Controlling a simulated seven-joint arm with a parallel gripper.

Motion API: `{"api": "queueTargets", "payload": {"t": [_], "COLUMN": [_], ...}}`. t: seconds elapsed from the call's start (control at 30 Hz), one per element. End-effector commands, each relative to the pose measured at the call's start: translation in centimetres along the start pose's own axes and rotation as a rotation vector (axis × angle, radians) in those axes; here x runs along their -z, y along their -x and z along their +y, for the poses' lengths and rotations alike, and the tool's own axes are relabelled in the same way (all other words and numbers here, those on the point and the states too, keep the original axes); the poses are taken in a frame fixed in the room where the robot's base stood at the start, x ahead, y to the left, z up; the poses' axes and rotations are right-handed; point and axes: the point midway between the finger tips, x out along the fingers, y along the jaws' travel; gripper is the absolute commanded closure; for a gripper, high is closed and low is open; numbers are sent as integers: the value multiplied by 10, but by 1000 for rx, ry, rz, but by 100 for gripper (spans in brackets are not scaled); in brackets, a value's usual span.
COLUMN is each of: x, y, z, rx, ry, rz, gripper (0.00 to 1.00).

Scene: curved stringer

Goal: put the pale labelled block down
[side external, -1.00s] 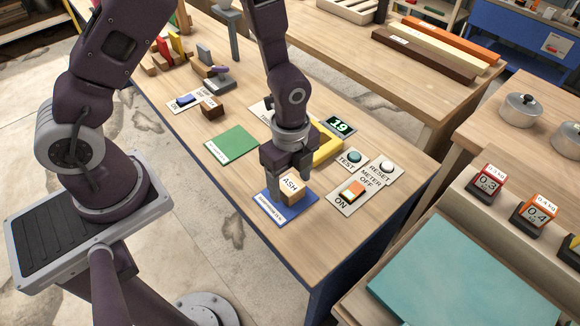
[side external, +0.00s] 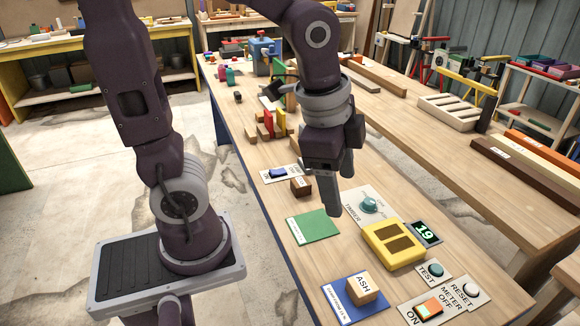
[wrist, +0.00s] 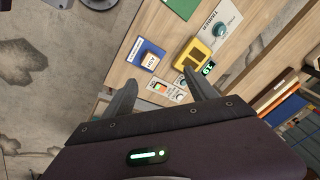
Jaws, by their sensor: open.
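The pale block labelled ASH (side external: 361,289) sits on the blue labelled mat (side external: 340,293) near the front of the bench. The wrist view also shows the block (wrist: 150,61) on the blue mat (wrist: 141,49). My gripper (side external: 340,194) is open and empty, raised above the bench behind the block and clear of it. In the wrist view the two fingers of my gripper (wrist: 160,80) stand wide apart with nothing between them.
A green mat (side external: 314,228) and a small dark brown block (side external: 300,187) lie behind the blue mat.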

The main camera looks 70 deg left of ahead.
Motion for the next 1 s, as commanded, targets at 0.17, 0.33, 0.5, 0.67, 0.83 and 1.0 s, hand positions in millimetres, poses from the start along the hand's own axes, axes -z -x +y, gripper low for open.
{"api": "queueTargets", "payload": {"t": [0.17, 0.33, 0.5, 0.67, 0.83, 1.0], "x": [-50, -70, -71, -70, -70, -70], "y": [55, 66, 66, 66, 66, 66], "z": [22, 35, 36, 36, 36, 36], "rx": [82, 84, 83, 84, 84, 84], "ry": [525, 745, 763, 761, 759, 758], "rz": [155, 225, 229, 229, 229, 229], "gripper": [34, 34, 34, 34, 34, 34]}}
